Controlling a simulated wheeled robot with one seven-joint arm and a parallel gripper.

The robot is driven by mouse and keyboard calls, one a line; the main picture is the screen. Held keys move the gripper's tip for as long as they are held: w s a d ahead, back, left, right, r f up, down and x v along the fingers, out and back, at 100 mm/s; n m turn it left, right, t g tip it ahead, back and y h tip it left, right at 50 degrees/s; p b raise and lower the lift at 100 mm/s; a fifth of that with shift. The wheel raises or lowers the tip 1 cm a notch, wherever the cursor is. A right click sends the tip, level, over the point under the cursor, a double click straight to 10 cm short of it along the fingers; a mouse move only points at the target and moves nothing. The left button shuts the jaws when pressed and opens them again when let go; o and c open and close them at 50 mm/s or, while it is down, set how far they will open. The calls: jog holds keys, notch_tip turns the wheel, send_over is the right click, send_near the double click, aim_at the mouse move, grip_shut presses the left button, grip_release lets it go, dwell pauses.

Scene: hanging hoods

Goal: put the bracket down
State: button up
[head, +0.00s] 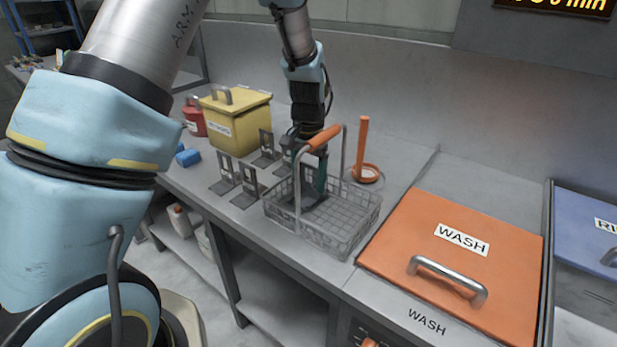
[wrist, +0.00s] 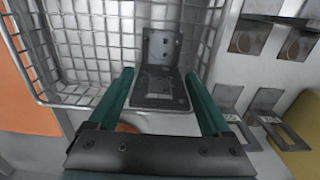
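A dark metal bracket (wrist: 160,88), an upright plate on a flat base with holes, sits between the two green fingers of my gripper (wrist: 159,78) in the wrist view. The bracket shows only partly there, low behind the mesh. The basket mesh also shows in the wrist view (wrist: 90,48). Whether the bracket touches the basket floor, I cannot tell.
Several similar brackets (head: 246,190) stand on the counter left of the basket. The orange WASH lid (head: 455,262) lies right of the basket.

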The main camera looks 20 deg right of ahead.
notch_tip(320, 180, up, 13)
jog(key=shift+r+b, duration=0.1)
jog(key=shift+b, duration=0.85)
jog(key=w+a+f+n, duration=0.2)
jog(key=a+n, duration=0.3)
jog(key=a, duration=1.3)
jog(key=s+a+f+n, duration=0.1)
jog(key=s+a+n, duration=0.2)
jog(key=a, duration=0.4)
jog(key=s+a+f+n+t, duration=0.1)
jog(key=s+a+f+n, duration=0.1)
jog(key=a, duration=0.5)
jog(key=shift+s+a+n+t, duration=0.3)
jog(key=shift+s+a+n, duration=0.15)
jog(key=shift+s, duration=0.75)
jog(key=shift+o, duration=0.2)
jog(key=shift+r, duration=0.1)
